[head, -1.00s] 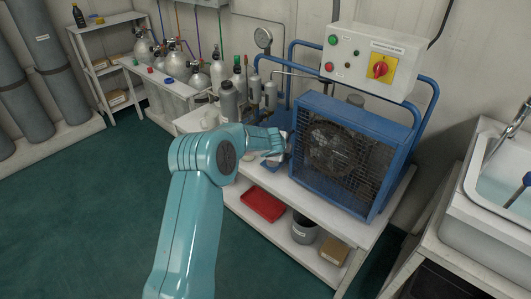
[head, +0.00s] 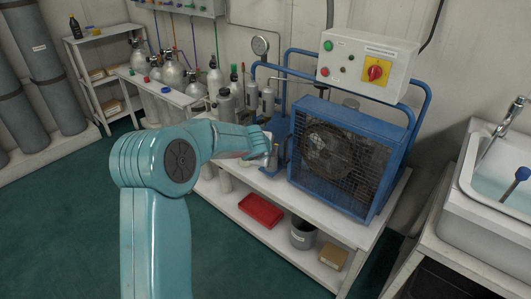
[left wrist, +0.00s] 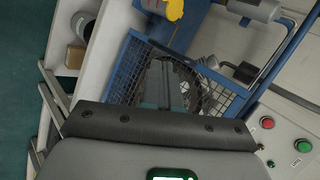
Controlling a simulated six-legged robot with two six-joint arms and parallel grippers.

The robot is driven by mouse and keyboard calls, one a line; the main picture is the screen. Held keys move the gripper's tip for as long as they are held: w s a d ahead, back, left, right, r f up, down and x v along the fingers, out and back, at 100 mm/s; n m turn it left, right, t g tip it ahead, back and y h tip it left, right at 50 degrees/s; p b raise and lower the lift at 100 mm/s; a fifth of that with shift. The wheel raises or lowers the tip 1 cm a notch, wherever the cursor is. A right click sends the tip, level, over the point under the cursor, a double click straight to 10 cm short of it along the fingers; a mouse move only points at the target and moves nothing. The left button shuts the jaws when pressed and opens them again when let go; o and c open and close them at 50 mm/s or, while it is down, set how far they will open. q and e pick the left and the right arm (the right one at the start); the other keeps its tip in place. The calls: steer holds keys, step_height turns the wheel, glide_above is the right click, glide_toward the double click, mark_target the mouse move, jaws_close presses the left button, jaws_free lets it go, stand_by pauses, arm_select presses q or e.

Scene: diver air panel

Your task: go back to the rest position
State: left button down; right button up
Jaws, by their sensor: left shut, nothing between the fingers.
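My left arm comes in from the lower left in the head view. Its gripper (head: 272,157) is beside the left side of the blue caged compressor (head: 345,155), above the white bench (head: 375,225). In the left wrist view the gripper (left wrist: 164,66) is shut and empty, its fingers together in front of the compressor's mesh cage (left wrist: 215,95). From these views I cannot tell whether the fingers touch anything. My right gripper is not in view.
A control box (head: 368,62) with a red rotary switch stands above the compressor. Several cylinders stand at the back left. A sink (head: 500,185) is at the right. A red tray (head: 261,211) and a grey bucket (head: 303,233) sit on the lower shelf. Green floor is open at the left.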

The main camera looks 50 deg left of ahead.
arm_select(q)
steer(key=shift+s+r, duration=0.1)
steer(key=s+d+f+n+g+h+p, duration=0.1)
steer(key=s+d+f+n+h+p, duration=0.1)
steer(key=d+f, duration=0.45)
steer(key=s+d+f+n+g+h+p, duration=0.1)
steer(key=s+d+f+h+p, duration=0.15)
steer(key=d, duration=0.65)
steer(key=s+d+f+n+g+h+p, duration=0.1)
steer(key=s+d+f+n+h, duration=0.15)
steer(key=d+f, duration=0.4)
steer(key=s+d+f+n+g+h+p, duration=0.1)
steer(key=s+d+f+n+g+p, duration=0.2)
steer(key=s+d+n, duration=0.5)
steer(key=s+d+g+p, duration=0.1)
steer(key=s+d+p, duration=0.1)
steer(key=s+d, duration=0.7)
steer(key=shift+s+g+h, duration=0.3)
steer(key=shift+s+h, duration=0.1)
steer(key=shift+s, duration=1.15)
steer(key=c, duration=1.8)
jaws_free()
